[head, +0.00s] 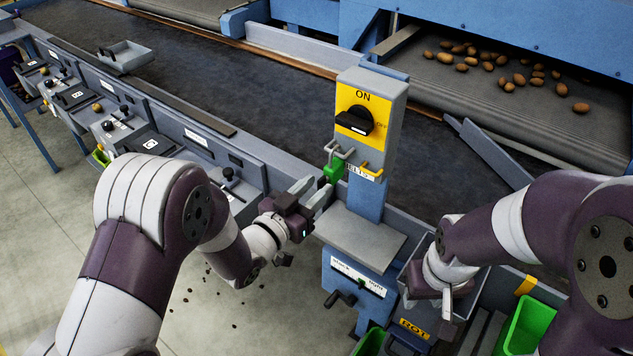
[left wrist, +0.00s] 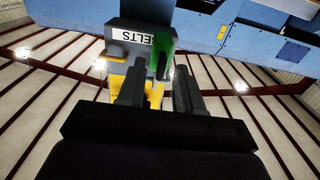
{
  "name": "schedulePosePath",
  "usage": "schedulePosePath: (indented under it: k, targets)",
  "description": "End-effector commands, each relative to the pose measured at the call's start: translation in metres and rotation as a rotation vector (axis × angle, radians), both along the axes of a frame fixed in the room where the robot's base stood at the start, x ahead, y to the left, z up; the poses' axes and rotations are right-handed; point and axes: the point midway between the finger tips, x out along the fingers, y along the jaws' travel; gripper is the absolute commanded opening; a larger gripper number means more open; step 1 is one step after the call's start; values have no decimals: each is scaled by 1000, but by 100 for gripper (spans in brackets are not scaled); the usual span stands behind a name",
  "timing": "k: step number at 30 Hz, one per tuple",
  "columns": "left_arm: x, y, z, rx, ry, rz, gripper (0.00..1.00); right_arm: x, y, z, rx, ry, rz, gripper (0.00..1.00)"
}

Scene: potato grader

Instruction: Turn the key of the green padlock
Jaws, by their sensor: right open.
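The green padlock (head: 334,171) hangs from a grey hasp on the front of the grey switch box (head: 397,98), below the yellow ON/OFF plate with its black rotary handle (head: 354,122). My left gripper (head: 319,190) is just below and left of the padlock, its fingers apart and pointing at it. In the left wrist view the padlock (left wrist: 162,55) is just beyond the two fingertips (left wrist: 155,85), above the gap. A small grey piece, perhaps the key, shows at its face; I cannot make it out clearly. My right gripper (head: 447,306) points down, open, at lower right.
A grey ledge (head: 360,238) sticks out under the switch box. A grey bin (head: 413,270) stands beside my right gripper, with green crates (head: 528,322) below. The control panel (head: 185,140) runs along the left. Potatoes (head: 520,80) lie on the belt behind.

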Motion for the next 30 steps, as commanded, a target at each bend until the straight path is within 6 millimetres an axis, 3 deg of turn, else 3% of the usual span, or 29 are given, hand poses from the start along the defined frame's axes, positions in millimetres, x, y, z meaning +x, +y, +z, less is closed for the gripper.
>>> schedulePosePath:
  k: [12, 15, 16, 30]
  targets:
    - [10, -7, 0, 0, 0, 1, 35, 0, 0, 2, 0, 0, 0, 43]
    - [10, -7, 0, 0, 0, 1, 3, 0, 0, 2, 0, 0, 0, 43]
    - [10, -7, 0, 0, 0, 1, 0, 0, 0, 2, 0, 0, 0, 43]
    - [10, -7, -1, -60, 44, 2, 0, 0, 0, 1, 0, 0, 0, 43]
